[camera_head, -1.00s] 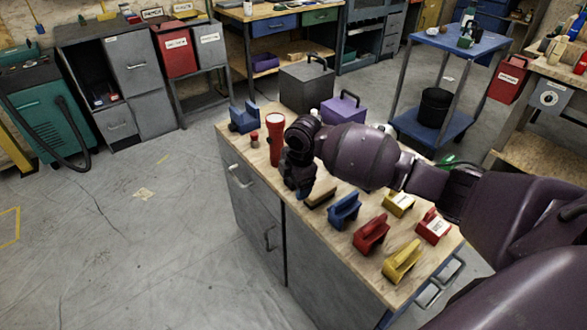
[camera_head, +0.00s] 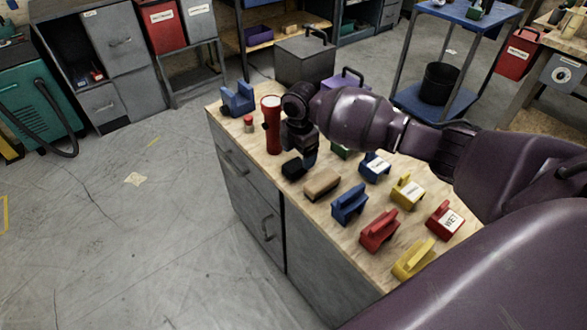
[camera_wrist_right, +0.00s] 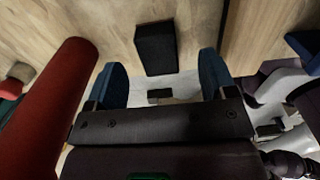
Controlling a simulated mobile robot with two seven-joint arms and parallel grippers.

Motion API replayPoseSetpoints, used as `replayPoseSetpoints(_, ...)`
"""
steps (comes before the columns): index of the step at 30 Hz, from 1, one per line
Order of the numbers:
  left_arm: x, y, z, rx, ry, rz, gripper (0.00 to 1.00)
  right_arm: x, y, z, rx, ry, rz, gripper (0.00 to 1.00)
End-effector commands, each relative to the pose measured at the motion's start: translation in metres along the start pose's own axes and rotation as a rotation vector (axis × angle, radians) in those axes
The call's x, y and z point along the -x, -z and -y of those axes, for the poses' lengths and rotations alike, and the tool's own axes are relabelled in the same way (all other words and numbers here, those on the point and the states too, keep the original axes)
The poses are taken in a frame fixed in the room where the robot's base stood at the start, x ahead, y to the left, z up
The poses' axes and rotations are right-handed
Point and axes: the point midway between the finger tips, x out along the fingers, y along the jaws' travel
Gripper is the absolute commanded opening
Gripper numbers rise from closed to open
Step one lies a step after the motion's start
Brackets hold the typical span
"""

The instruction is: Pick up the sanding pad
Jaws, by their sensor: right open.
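A small black block (camera_head: 293,167), pad-like, lies on the wooden cabinet top; I take it for the sanding pad, though its surface is too dark to be certain. It also shows in the right wrist view (camera_wrist_right: 155,47), flat on the wood just beyond the fingertips. A tan-brown block (camera_head: 322,184) lies beside it, nearer the front. My right gripper (camera_head: 304,156) hangs pointing down just behind the black block. Its blue fingertips (camera_wrist_right: 162,78) are spread and empty, with the black block ahead of the gap, apart from both. My left gripper is not in view.
A red flashlight (camera_head: 270,125) stands upright close to the left of my right gripper. Blue (camera_head: 349,204), red (camera_head: 380,232) and yellow (camera_head: 412,260) handled blocks line the front right. A blue cradle-shaped piece (camera_head: 238,99) stands at the back left.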

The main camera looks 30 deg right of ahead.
Motion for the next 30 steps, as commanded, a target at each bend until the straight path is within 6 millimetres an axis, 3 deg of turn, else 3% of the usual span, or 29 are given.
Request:
replayPoseSetpoints(13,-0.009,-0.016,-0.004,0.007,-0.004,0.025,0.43,-0.049,0.0,-0.002,-0.001,0.003,-0.001,0.78)
replayPoseSetpoints(21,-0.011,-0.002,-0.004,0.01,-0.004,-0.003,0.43,-0.05,-0.001,-0.004,-0.001,-0.003,0.0,0.78)
replayPoseSetpoints(30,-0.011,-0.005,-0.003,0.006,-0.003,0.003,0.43,-0.05,-0.001,-0.004,-0.001,-0.003,0.0,0.33)
